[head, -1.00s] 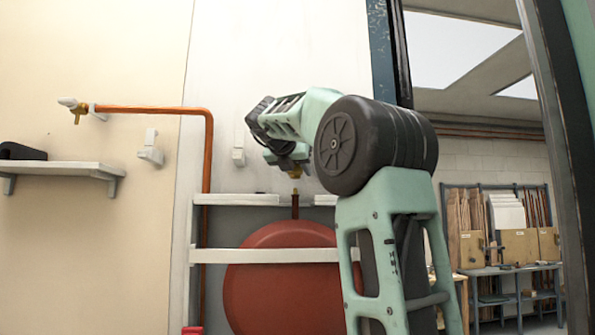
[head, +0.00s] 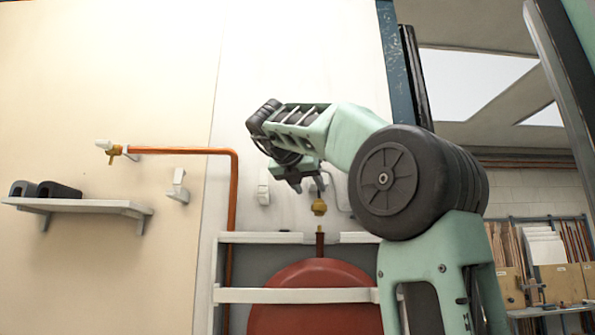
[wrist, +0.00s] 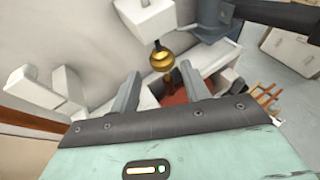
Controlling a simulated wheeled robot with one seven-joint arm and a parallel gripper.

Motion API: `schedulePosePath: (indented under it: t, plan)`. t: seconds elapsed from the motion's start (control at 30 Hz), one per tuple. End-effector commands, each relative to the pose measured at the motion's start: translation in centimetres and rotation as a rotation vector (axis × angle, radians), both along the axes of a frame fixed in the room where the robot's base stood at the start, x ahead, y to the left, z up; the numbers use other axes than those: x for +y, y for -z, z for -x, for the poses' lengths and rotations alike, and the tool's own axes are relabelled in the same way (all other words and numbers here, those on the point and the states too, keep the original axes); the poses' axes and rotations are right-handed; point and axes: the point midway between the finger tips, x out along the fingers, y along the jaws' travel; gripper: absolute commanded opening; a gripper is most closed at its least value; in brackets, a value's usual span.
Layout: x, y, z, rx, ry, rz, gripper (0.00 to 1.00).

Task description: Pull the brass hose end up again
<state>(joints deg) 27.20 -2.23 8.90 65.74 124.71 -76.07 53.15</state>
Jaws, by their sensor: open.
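The brass hose end (head: 319,207) is a small golden fitting above the red round vessel (head: 315,272), near a pale holder on the wall panel. In the wrist view the brass hose end (wrist: 162,57) lies beyond my fingertips, with a pale block just above it and red below. My gripper (head: 297,184) is up and to the left of it in the head view. In the wrist view my gripper (wrist: 162,84) has its two grey fingers wide apart with nothing held between them. The fingers do not touch the brass end. How the end is supported is unclear.
A white frame rail (head: 290,295) crosses the vessel. A copper pipe (head: 235,190) runs left to a brass tap (head: 113,152). A shelf (head: 75,206) with dark blocks is on the left wall. Pale hooks (head: 178,187) stick out of the wall.

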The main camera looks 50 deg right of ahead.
Motion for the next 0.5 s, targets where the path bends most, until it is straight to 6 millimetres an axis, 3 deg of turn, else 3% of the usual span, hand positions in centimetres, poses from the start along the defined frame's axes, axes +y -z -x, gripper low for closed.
schedulePosePath:
  t: [0.2,0.5]
  plan:
    - [4.2,-1.8,0.9,-0.002,-0.002,0.001,0.46]
    - [6.4,-2.7,1.4,-0.001,0.0,0.0,0.46]
